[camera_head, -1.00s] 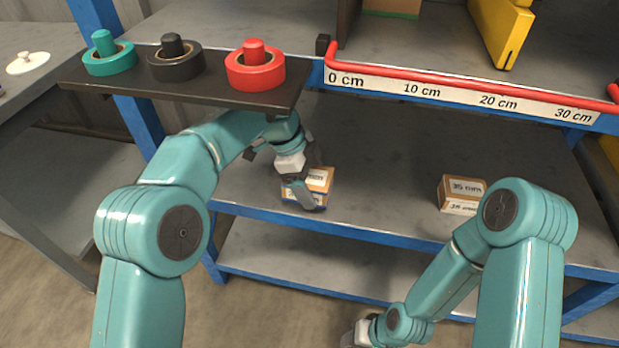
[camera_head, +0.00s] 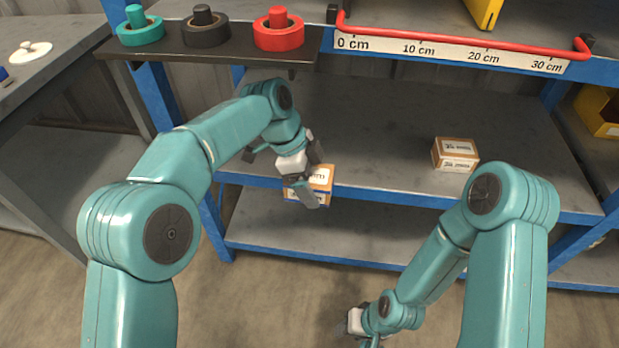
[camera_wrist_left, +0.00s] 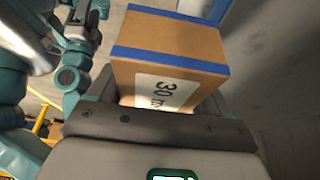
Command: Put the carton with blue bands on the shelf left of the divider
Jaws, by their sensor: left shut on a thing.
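The carton with blue bands (camera_head: 320,178) is a small brown box with a white label, in my left gripper (camera_head: 305,186) in the head view. In the left wrist view the carton (camera_wrist_left: 170,55) shows two blue bands and a label starting with 30, between the fingers. In the head view the carton overlaps the front blue edge of the middle shelf (camera_head: 380,130). My right gripper (camera_head: 357,325) hangs low over the floor; its jaws are too small to judge. A yellow upright piece (camera_head: 483,12) is cut off at the top; I cannot tell whether it is the divider.
Another carton (camera_head: 455,154), labelled 35, sits on the middle shelf at right. A red rail (camera_head: 450,38) and a centimetre scale (camera_head: 450,54) run along the upper shelf's edge. A dark board (camera_head: 215,46) with green, black and red rotors juts out at left.

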